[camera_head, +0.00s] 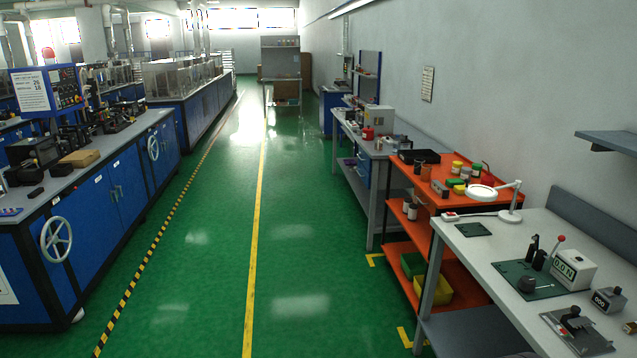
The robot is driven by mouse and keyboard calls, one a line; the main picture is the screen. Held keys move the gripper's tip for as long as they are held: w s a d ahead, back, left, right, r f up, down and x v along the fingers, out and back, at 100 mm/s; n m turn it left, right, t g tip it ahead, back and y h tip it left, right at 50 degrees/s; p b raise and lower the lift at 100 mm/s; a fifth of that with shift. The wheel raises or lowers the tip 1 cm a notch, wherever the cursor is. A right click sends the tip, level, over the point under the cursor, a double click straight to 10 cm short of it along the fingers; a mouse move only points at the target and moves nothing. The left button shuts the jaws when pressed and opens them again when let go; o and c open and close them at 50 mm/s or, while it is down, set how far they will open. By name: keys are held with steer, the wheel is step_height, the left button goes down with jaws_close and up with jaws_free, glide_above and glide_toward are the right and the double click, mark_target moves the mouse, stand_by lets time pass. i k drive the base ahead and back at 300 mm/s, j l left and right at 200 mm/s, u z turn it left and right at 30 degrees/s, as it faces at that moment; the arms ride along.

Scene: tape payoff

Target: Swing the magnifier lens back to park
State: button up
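The magnifier lens (481,192) is a round white-rimmed disc on a thin white jointed arm. Its upright stand (512,203) is on the far end of the light grey workbench (530,243) at the right. The lens is held out to the left of the stand, near the bench's far left corner. In this view it overlaps the edge of the orange shelf cart behind. No marked park position can be made out. My gripper is not in view.
The bench also holds a dark green mat (473,230), a force gauge reading 0.0 N (573,268), a counter box (608,299) and a metal fixture (577,330). The orange cart (425,192) carries jars. The green floor (309,264) left of the bench is clear.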

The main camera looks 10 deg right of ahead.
mark_target(479, 192)
steer(key=i+u, duration=0.15)
steer(key=i, duration=0.45)
steer(key=i+l+u, duration=0.15)
steer(key=i, duration=0.4)
steer(key=i+l+u, duration=0.2)
steer(key=i, duration=0.35)
steer(key=i+l+u, duration=0.6)
steer(key=i+l, duration=0.25)
steer(key=i+l+z, duration=0.2)
steer(key=l, duration=0.2)
steer(key=l+z, duration=0.2)
steer(key=l, duration=0.2)
steer(key=i+l+z, duration=0.25)
steer(key=l, duration=0.15)
steer(key=k, duration=0.1)
